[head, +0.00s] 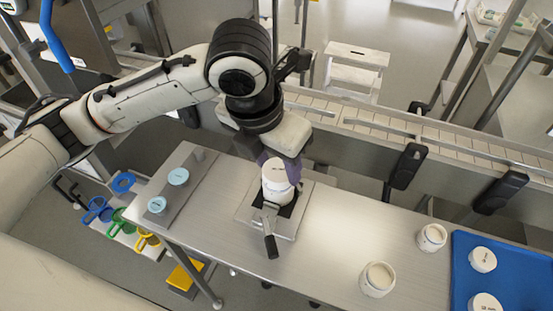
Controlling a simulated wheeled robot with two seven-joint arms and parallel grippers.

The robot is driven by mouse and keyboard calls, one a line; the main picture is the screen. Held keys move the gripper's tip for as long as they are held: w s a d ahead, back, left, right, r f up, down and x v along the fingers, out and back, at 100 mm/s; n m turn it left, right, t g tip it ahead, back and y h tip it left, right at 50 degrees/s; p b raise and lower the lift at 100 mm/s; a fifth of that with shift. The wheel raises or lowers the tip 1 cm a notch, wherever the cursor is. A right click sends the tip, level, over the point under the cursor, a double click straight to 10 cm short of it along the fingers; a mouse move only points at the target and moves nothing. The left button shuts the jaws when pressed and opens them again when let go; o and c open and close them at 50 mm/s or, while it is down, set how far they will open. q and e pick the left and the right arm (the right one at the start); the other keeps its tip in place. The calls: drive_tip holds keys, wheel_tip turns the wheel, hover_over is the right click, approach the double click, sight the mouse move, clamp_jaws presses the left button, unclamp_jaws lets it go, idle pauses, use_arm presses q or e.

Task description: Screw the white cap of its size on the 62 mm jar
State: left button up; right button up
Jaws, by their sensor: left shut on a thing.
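A white jar (278,190) stands upright in a clamp fixture with a dark handle (269,240) at the middle of the steel table. A white cap (274,168) is at the jar's top. I cannot tell whether it is seated or just above the mouth. My left gripper (279,165) comes down from above, its purple-grey fingers shut around the cap. The jar's size mark cannot be read. Two more white caps, (482,259) and (486,303), lie on a blue tray (515,275) at the right. My right gripper is not in view.
Two open filled jars, (432,237) and (378,280), stand right of the fixture. Two pale blue lidded pieces, (178,177) and (157,205), sit on a grey plate at the left. A conveyor (420,135) runs behind the table. The table between fixture and jars is clear.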

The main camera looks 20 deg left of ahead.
use_arm(q)
drive_tip(key=shift+f, duration=0.6)
idle(0.7)
drive_tip(key=o, duration=0.4)
drive_tip(key=c, duration=0.4)
drive_tip(key=shift+o, duration=0.2)
drive_tip(key=shift+a+r+m+h+p, duration=0.15)
drive_tip(key=shift+m+h+p, duration=0.15)
drive_tip(key=shift+m+p, duration=0.65)
drive_tip(key=m+p, duration=0.1)
drive_tip(key=m, duration=0.2)
drive_tip(key=shift+w+g+h, duration=0.1)
drive_tip(key=shift+g+h, duration=0.2)
drive_tip(key=shift+m, duration=0.45)
drive_tip(key=o, duration=0.9)
